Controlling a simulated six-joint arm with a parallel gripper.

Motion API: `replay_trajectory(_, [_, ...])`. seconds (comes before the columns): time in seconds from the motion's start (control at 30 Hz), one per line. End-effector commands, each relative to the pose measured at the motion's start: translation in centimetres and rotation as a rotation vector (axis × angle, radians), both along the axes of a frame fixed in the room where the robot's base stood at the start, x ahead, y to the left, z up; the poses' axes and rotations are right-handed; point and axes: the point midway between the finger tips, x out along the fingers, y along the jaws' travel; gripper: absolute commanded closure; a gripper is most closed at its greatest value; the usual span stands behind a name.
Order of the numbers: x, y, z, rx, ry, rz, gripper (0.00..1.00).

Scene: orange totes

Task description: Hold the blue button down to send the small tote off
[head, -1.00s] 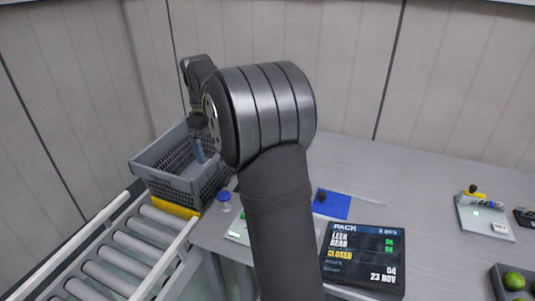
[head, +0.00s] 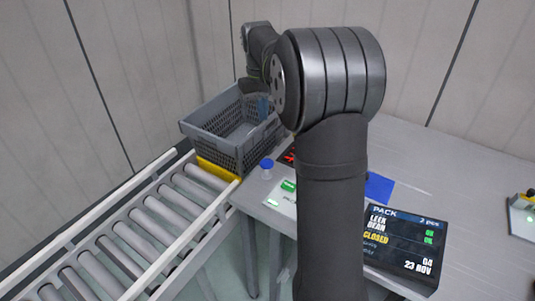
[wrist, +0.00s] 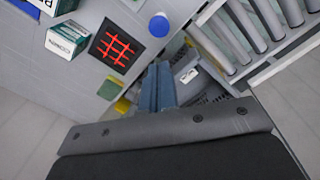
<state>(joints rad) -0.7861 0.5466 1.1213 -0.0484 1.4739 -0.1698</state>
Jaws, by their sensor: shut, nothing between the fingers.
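The blue button (head: 266,165) is a round blue cap on a pale base at the bench edge, right of the small grey tote. It also shows in the wrist view (wrist: 159,25), beyond my fingertips and apart from them. The grey mesh-sided tote (head: 212,140) sits at the bench end of the roller conveyor and looks empty where I can see in. My gripper (head: 264,106) has blue-grey fingers and appears over the tote's right side in the head view. In the wrist view its fingers (wrist: 158,78) are together, with nothing between them.
The roller conveyor (head: 145,217) runs toward the front left, with a yellow strip (head: 218,169) by the tote. A black panel with a red grid (wrist: 117,46) lies near the button. A PACK display (head: 402,245) reads CLOSED. My arm hides part of the bench.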

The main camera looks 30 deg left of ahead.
Motion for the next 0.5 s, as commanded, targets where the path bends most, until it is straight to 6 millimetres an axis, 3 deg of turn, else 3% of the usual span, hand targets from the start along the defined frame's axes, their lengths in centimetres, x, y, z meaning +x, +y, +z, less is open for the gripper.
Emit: replay_trajectory(0.5, [0.19,-0.28,-0.79,0.033,-0.014,-0.845,1.00])
